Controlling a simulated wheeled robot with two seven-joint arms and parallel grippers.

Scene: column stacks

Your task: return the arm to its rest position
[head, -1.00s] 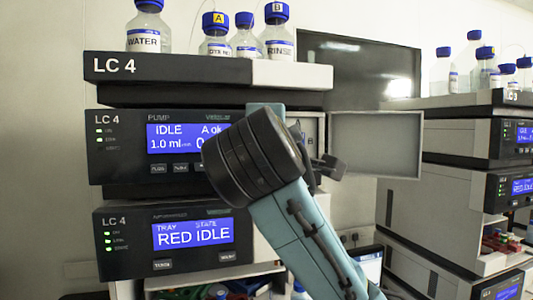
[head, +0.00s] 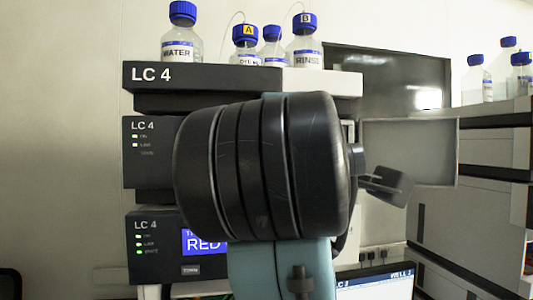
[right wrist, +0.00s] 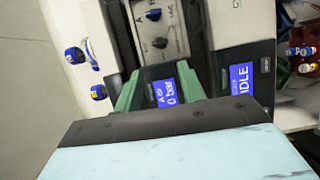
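My right arm rises from the bottom of the head view, its large black joint (head: 262,168) in front of the LC 4 stack and hiding much of its middle. Its pale blue link (head: 280,270) shows below. In the right wrist view my right gripper (right wrist: 158,88) has two green fingers set apart, with nothing seen between them. The instrument screens show behind and between the fingers. A small dark part (head: 386,184) sticks out right of the joint; I cannot tell what it is. My left gripper is not in view.
Bottles stand on top of the LC 4 stack, including a WATER bottle (head: 181,38) and a RINSE bottle (head: 304,45). An open grey door panel (head: 410,150) stands out at right. A monitor (head: 375,284) is at bottom right. Another stack (head: 485,215) stands further right.

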